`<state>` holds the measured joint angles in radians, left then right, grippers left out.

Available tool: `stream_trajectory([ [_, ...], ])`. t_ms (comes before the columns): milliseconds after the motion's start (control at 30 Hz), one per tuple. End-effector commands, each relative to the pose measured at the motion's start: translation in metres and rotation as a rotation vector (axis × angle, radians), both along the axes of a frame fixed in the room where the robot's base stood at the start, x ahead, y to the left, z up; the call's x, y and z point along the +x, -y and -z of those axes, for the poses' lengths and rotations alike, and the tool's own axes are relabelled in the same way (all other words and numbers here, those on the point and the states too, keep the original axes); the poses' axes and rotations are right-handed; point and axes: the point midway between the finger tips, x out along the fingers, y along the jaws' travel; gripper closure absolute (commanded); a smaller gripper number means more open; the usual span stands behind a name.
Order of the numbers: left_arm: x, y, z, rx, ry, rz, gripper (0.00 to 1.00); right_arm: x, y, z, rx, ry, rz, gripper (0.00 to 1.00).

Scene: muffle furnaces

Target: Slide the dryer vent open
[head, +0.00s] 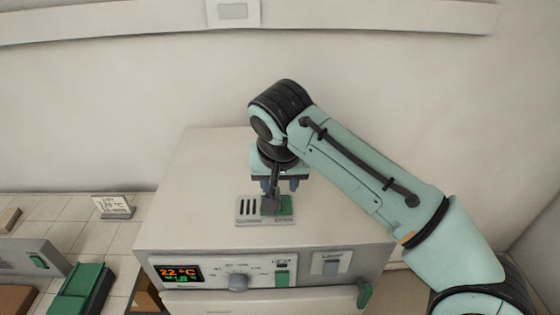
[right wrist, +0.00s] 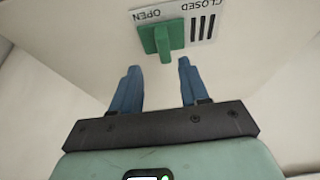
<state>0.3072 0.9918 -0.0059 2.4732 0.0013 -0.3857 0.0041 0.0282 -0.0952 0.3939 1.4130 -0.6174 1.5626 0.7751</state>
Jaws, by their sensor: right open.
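The dryer vent is a small plate (head: 242,218) on top of the white dryer (head: 200,185). Its green slider (head: 287,204) stands at the right end in the head view, partly hidden by my right gripper (head: 281,188). In the right wrist view the slider (right wrist: 155,38) sits by the OPEN label, and dark slots (right wrist: 203,27) show uncovered by the CLOSED label. My right gripper (right wrist: 159,66) is open and empty. Its blue fingertips are either side of the slider's knob, just short of it, with no contact visible. My left gripper is not in view.
The dryer's front has a lit display (head: 180,274), a knob (head: 238,283) and a green handle (head: 364,294). A small sign (head: 114,206) and a green-topped object (head: 78,289) are on the left. The wall is close behind.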

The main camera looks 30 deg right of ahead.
Motion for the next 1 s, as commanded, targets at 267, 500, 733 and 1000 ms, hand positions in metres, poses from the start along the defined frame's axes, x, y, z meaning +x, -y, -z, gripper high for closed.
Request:
stream_trajectory([
  [267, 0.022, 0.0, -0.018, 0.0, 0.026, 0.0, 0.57, -0.017, -0.011, -0.054, 0.0, 0.007, -0.002, 0.55],
  [500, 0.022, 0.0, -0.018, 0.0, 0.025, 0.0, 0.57, -0.024, -0.014, -0.067, -0.001, 0.002, 0.001, 0.55],
  [733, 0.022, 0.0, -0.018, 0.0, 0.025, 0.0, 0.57, -0.024, -0.014, -0.067, 0.0, 0.001, 0.001, 0.55],
  [1000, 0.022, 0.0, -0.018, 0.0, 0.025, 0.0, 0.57, -0.024, -0.014, -0.067, 0.0, 0.001, 0.001, 0.55],
])
